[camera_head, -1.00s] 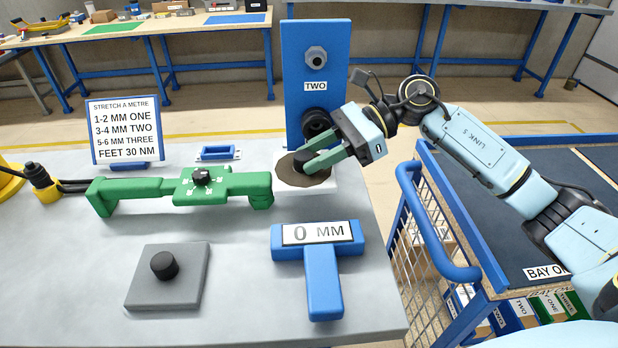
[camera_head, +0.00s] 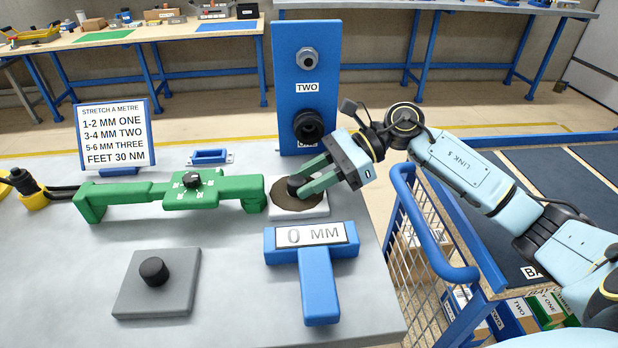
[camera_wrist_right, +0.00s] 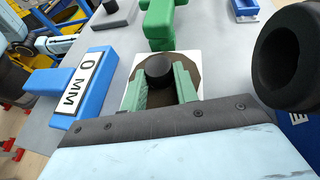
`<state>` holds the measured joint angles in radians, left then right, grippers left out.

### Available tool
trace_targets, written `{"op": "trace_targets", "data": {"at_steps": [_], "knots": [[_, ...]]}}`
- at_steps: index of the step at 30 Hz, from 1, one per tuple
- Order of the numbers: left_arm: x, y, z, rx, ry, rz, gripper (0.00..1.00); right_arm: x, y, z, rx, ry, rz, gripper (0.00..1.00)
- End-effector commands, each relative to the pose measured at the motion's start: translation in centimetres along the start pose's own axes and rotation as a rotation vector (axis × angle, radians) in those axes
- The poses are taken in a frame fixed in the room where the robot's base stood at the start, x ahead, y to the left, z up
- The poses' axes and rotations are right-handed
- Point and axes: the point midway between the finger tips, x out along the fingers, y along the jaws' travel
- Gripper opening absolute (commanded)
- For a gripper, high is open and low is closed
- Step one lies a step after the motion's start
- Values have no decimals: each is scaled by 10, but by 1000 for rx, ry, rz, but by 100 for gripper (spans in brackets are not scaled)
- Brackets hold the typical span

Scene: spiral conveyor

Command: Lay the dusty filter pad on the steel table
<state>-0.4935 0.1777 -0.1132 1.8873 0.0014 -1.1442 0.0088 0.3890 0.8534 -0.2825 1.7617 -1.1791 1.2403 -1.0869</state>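The dusty filter pad (camera_head: 318,211) is a white square with a brown round patch and a black knob. It lies level at the right of the steel table (camera_head: 225,290), between the green tool and the blue T-shaped piece. I cannot tell whether its underside touches the table. My right gripper (camera_head: 299,188) is shut on the black knob from the right. In the right wrist view the pad (camera_wrist_right: 192,60) shows beyond my green fingers (camera_wrist_right: 160,86), which sit on both sides of the knob. My left gripper is not in view.
A blue post (camera_head: 292,75) marked TWO, with a black round fitting (camera_head: 308,126), stands behind the pad. The green tool (camera_head: 235,190) is left, the blue "0 MM" piece (camera_head: 320,285) in front. A grey plate with a knob (camera_head: 180,300) lies front left. A blue rail (camera_head: 425,230) stands right.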

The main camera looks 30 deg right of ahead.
Motion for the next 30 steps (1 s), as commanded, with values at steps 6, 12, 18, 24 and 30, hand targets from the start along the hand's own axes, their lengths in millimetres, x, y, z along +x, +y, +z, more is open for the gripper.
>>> {"op": "trace_targets", "data": {"at_steps": [6, 12, 18, 24, 30], "knots": [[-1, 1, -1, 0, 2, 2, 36, 0, 0, 0, 0, 0, 0, 51], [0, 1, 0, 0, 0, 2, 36, 0, 0, 0, 0, 0, 0, 51], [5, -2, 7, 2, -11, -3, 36, -2, 0, 4, 0, 0, 0, 51], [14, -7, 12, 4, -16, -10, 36, -47, -1, 2, 3, 5, -4, 51], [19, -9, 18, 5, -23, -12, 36, -89, 0, 3, 3, 3, -2, 51]]}}
